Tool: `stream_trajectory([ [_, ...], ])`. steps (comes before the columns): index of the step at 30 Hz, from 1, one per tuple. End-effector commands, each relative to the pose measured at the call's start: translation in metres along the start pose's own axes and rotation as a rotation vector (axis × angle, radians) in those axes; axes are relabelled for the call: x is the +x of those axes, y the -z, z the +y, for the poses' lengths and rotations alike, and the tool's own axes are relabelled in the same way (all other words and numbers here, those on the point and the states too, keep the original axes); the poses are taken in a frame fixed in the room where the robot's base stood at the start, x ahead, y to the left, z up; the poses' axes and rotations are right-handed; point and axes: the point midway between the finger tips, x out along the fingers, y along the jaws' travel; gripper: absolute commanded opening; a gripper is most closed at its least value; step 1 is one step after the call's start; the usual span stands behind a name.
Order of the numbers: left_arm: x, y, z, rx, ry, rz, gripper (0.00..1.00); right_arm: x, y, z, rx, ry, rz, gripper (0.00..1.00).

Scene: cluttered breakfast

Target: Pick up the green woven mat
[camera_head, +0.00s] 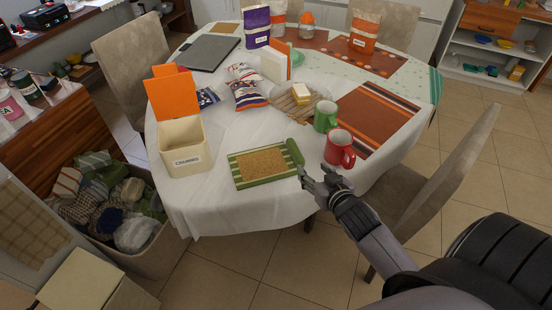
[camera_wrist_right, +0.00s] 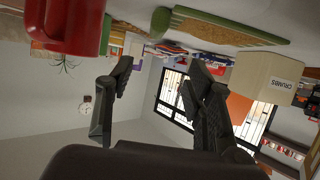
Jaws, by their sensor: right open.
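The green woven mat (camera_head: 270,180) lies flat near the front edge of the white table, with a tan cork-like panel (camera_head: 260,165) in its middle. A small green roll (camera_head: 294,152) is at its right end. In the right wrist view the mat (camera_wrist_right: 222,28) shows edge-on near the top, and the green roll (camera_wrist_right: 160,21) is left of it. My right gripper (camera_head: 313,176) is open and empty, just right of the mat by the table edge; its two fingers (camera_wrist_right: 162,75) are apart in the wrist view. My left gripper is not in view.
A red mug (camera_head: 339,148) stands close behind my right gripper, with a green mug (camera_head: 326,116) beyond it. A cream crumbs box (camera_head: 185,147) stands left of the mat. A chair (camera_head: 440,185) is at the right. White cloth in front of the mat is clear.

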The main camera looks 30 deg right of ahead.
Motion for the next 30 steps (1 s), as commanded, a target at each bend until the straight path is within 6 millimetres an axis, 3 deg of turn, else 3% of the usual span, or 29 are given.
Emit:
stream_trajectory([
  [4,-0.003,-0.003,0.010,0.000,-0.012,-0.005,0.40,0.032,0.002,0.000,-0.002,0.000,0.003,0.48],
  [12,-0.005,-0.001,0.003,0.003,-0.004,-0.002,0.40,0.087,0.001,0.001,-0.002,-0.001,0.000,0.48],
  [16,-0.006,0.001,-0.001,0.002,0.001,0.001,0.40,0.103,0.001,0.000,-0.002,0.000,0.000,0.48],
  [23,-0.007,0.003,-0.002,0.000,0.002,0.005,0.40,0.116,0.001,0.002,-0.002,0.000,0.000,0.48],
  [30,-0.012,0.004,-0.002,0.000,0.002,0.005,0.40,0.146,0.004,0.008,-0.002,-0.001,0.000,0.48],
])
